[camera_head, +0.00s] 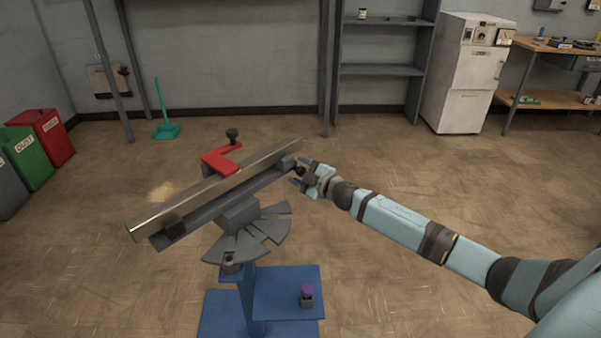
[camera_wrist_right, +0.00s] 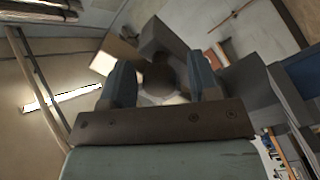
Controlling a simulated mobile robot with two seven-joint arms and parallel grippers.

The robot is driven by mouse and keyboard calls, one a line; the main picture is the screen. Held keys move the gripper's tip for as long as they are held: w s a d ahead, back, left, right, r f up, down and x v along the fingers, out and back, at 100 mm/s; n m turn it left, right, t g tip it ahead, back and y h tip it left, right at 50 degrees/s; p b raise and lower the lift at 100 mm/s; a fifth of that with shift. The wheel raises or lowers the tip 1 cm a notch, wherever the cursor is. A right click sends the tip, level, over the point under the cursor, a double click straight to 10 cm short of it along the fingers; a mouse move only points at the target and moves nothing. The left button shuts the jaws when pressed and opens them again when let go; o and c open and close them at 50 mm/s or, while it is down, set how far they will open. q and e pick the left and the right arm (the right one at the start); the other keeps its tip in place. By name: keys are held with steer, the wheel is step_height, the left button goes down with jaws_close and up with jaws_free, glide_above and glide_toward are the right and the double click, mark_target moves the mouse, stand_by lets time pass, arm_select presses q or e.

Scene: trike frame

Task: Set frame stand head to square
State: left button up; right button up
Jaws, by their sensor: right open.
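The frame stand has a blue base and column (camera_head: 249,300) with a grey fan-shaped plate (camera_head: 262,236) near its top. Its grey head (camera_head: 238,211) carries a long metal bar (camera_head: 190,197), which runs diagonally from lower left to upper right. A red clamp (camera_head: 222,158) with a dark knob sits on the bar. My right gripper (camera_head: 298,176) is open at the bar's right end. In the right wrist view, a dark round knob (camera_wrist_right: 158,77) shows between its two blue fingers (camera_wrist_right: 163,85); I cannot tell whether they touch it. My left gripper is not in view.
A small purple-topped item (camera_head: 307,292) stands on the stand's blue shelf (camera_head: 275,285). Red (camera_head: 48,136) and green (camera_head: 28,158) bins are at the left. A shelf rack (camera_head: 380,71) and white cabinet (camera_head: 463,80) stand at the back. The floor around the stand is clear.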

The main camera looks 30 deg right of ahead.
jaws_close()
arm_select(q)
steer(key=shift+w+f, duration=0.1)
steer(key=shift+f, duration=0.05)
